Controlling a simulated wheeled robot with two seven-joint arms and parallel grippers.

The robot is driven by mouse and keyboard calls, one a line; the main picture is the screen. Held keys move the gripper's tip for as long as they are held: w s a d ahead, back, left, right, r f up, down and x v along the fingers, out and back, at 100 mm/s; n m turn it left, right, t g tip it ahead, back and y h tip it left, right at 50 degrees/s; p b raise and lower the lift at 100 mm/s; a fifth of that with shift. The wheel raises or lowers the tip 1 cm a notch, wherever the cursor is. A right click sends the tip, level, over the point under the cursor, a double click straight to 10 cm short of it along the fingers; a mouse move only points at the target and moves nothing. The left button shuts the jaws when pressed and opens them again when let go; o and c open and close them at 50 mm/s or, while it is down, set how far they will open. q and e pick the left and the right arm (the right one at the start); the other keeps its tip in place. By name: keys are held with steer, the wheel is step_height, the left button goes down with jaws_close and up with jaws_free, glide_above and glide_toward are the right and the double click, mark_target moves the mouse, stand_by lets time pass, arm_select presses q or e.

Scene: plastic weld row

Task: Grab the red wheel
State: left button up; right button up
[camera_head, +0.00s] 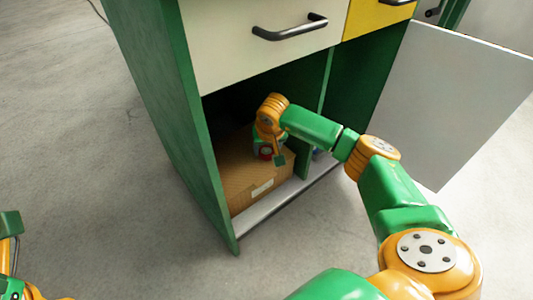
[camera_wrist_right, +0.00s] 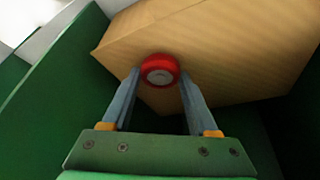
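The red wheel (camera_wrist_right: 159,70), with a grey hub, shows in the right wrist view in front of a cardboard box (camera_wrist_right: 210,40). In the head view the right gripper (camera_head: 270,156) reaches into the compartment over the box. My left gripper (camera_head: 10,255) shows only partly at the left edge.
The green cabinet (camera_head: 165,110) has a side wall left of my right arm and a divider (camera_head: 327,85) to its right. A closed drawer with a dark handle (camera_head: 290,27) is above. A grey door (camera_head: 440,100) stands open at the right. The floor at left is clear.

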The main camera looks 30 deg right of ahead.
steer(key=c, duration=0.7)
steer(key=shift+r, duration=0.1)
